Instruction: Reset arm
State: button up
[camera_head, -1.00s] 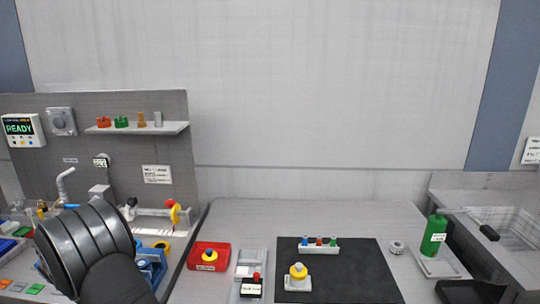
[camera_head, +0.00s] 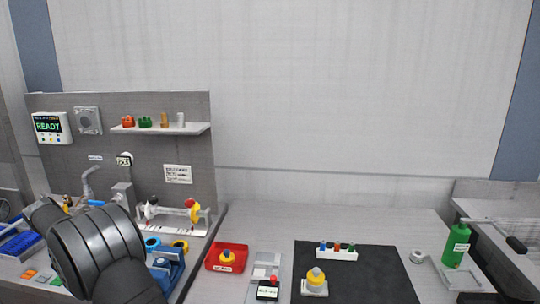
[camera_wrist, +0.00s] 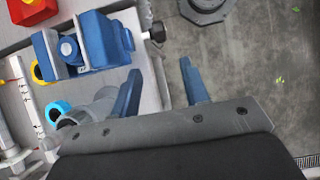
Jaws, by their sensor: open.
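My gripper (camera_wrist: 162,92) shows in the wrist view with its two blue fingers apart and nothing between them. It hangs over the edge of the bench, with grey floor below the right finger. A blue vise-like fixture (camera_wrist: 97,50) sits on the bench just ahead and left of the fingers, apart from them. The same blue fixture (camera_head: 168,268) shows in the head view beside my dark arm, which covers part of the left bench. My gripper's fingers are hidden in the head view.
A red tray (camera_head: 227,257) with a yellow-topped part, a black mat (camera_head: 385,270) with a yellow-topped block, and a green bottle (camera_head: 457,246) stand on the right bench. A panel with a READY display (camera_head: 50,128) and a shelf (camera_head: 160,128) rises behind the left bench. Floor (camera_wrist: 250,60) is open at right.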

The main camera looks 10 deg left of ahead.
jog(key=x, duration=1.4)
jog(key=shift+d+f, duration=0.15)
jog(key=shift+f, duration=0.05)
jog(key=shift+r+y, duration=0.3)
jog(key=shift+y, duration=0.4)
jog(key=y, duration=0.4)
jog(key=shift+d+r+y, duration=0.1)
jog(key=shift+d+y, duration=0.2)
jog(key=shift+y, duration=0.1)
notch_tip(320, 180, up, 15)
jog(key=shift+r, duration=0.15)
jog(key=shift+o, duration=0.2)
jog(key=shift+a, duration=0.1)
